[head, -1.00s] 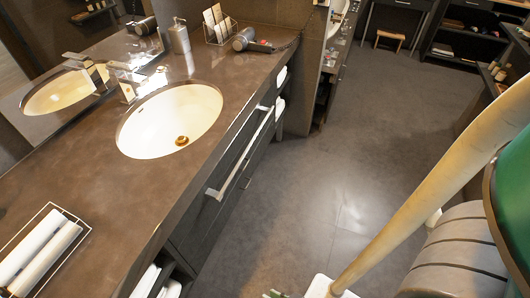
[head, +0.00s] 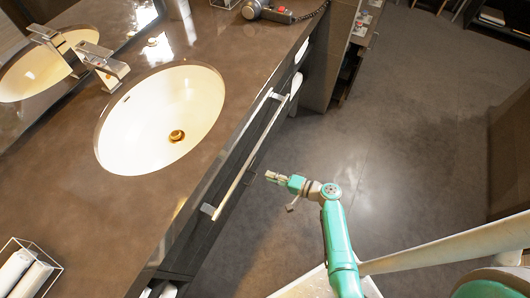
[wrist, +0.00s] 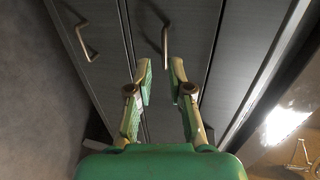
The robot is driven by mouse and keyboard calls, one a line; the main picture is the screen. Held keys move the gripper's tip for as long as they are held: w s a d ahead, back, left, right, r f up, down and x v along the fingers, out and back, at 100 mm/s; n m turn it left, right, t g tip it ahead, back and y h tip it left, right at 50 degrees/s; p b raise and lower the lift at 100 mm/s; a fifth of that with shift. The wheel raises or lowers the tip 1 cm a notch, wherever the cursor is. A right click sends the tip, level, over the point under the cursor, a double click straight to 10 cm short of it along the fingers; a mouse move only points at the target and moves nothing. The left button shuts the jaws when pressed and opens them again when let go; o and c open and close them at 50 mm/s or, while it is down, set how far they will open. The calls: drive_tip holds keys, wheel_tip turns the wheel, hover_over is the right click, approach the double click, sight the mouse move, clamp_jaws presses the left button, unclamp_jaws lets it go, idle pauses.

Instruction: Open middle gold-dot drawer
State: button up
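Dark drawer fronts show in the wrist view, turned sideways. One front (wrist: 190,20) has a thin bar handle (wrist: 164,42); the front beside it on the left (wrist: 100,15) has another bar handle (wrist: 84,42). My gripper (wrist: 161,68) is open, its two fingers on either side of the line to the first handle, whose near end shows between the fingertips. I cannot tell whether they touch it. In the head view my gripper (head: 270,177) is beside the vanity front, close to a small handle (head: 250,177). I cannot make out a gold dot.
A long silver rail (head: 240,165) runs along the vanity front below the counter (head: 60,180). The sink (head: 160,120) is set in the counter. A hair dryer (head: 265,12) and a wire tray (head: 30,270) lie on it. The floor (head: 390,130) is clear.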

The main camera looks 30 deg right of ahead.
sight(251, 165)
drive_tip(key=x, duration=0.7)
drive_tip(key=w+d+x, duration=0.1)
drive_tip(key=x, duration=0.2)
drive_tip(key=shift+w+a+r, duration=0.1)
drive_tip(key=shift+w+r, duration=0.1)
drive_tip(key=shift+r, duration=0.05)
clamp_jaws()
